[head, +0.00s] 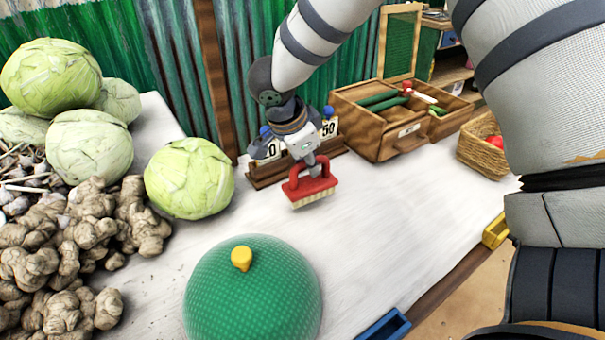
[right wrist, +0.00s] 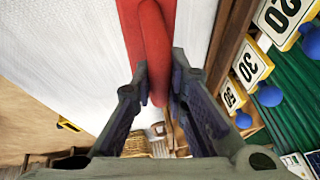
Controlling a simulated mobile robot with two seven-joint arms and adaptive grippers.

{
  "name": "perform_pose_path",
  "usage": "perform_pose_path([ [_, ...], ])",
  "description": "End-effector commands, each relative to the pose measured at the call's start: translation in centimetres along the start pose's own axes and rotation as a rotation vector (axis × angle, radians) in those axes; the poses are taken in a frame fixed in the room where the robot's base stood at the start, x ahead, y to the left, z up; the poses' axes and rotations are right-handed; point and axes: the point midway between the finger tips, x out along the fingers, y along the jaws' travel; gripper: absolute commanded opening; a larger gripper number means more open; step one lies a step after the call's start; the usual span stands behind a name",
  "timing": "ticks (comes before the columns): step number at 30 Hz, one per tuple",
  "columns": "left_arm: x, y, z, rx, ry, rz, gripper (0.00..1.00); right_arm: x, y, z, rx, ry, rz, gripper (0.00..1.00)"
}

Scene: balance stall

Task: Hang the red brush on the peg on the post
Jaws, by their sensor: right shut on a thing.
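The red brush (head: 318,187) has a red back and handle with pale bristles facing down. My right gripper (head: 305,168) is shut on its handle and holds it over the white table, in front of the card rack. In the right wrist view the red handle (right wrist: 150,45) lies between the two fingers (right wrist: 155,95). A brown wooden post (head: 215,75) stands behind the table against the green corrugated wall. I cannot make out a peg on the visible part of the post. My left gripper is not in view.
A wooden rack (head: 262,178) with number cards and blue knobs stands behind the brush. A cabbage (head: 189,178) is to its left, a green dome (head: 252,295) in front. A wooden box (head: 392,140) and a basket (head: 483,150) are right. The table's middle is clear.

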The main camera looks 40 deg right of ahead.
Motion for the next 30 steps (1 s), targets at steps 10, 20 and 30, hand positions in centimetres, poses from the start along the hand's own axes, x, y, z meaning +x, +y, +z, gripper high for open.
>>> perform_pose_path([
  [10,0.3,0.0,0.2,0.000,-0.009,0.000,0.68,3.4,-0.4,1.2,0.004,-0.002,-0.009,0.00],
  [20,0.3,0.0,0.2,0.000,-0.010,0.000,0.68,3.8,-0.2,1.4,0.004,-0.002,-0.007,0.16],
  [30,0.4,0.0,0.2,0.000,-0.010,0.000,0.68,3.7,-0.3,1.3,0.004,-0.002,-0.007,0.34],
])
